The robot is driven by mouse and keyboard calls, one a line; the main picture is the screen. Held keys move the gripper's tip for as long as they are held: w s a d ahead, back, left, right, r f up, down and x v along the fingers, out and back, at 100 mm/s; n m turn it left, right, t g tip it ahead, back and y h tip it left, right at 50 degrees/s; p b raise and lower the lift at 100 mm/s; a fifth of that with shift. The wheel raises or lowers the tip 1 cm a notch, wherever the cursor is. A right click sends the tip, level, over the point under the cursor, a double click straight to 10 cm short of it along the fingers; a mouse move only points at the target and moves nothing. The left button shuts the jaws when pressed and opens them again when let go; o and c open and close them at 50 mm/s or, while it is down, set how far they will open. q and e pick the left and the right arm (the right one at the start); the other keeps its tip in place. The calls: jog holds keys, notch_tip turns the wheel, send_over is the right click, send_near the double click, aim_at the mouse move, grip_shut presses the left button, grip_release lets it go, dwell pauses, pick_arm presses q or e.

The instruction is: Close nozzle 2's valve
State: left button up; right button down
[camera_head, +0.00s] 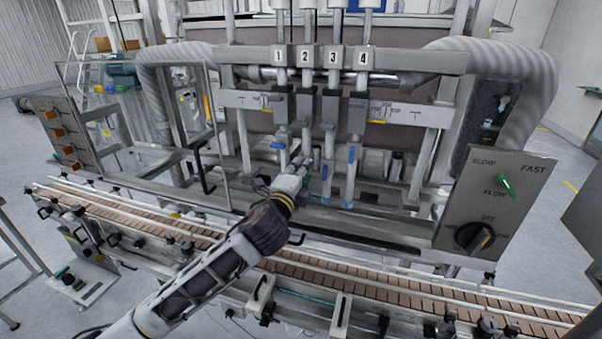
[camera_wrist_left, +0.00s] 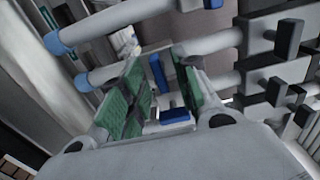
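The number plate for nozzle 2 (camera_head: 307,57) is second from the left on the filler's top bar, with the nozzle 2 pipe (camera_head: 307,138) below it. My left gripper (camera_head: 304,166) is at the lower nozzles, in front of the foot of nozzle 2, and hides that part in the head view. In the left wrist view the green-padded fingers (camera_wrist_left: 158,85) are apart. A blue valve handle (camera_wrist_left: 157,73) shows in the gap between them, with a blue piece (camera_wrist_left: 175,115) lower down. I cannot tell whether the fingers touch the handle. My right gripper is not in view.
Neighbouring blue handles show on nozzle 1 (camera_head: 278,145) and to the right of my gripper (camera_head: 351,154). White nozzle pipes (camera_wrist_left: 205,42) run close beside the fingers. A conveyor (camera_head: 400,285) passes in front. A control panel (camera_head: 497,204) stands at the right.

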pick_arm(q)
jog(key=v, duration=1.2)
dwell(0.6)
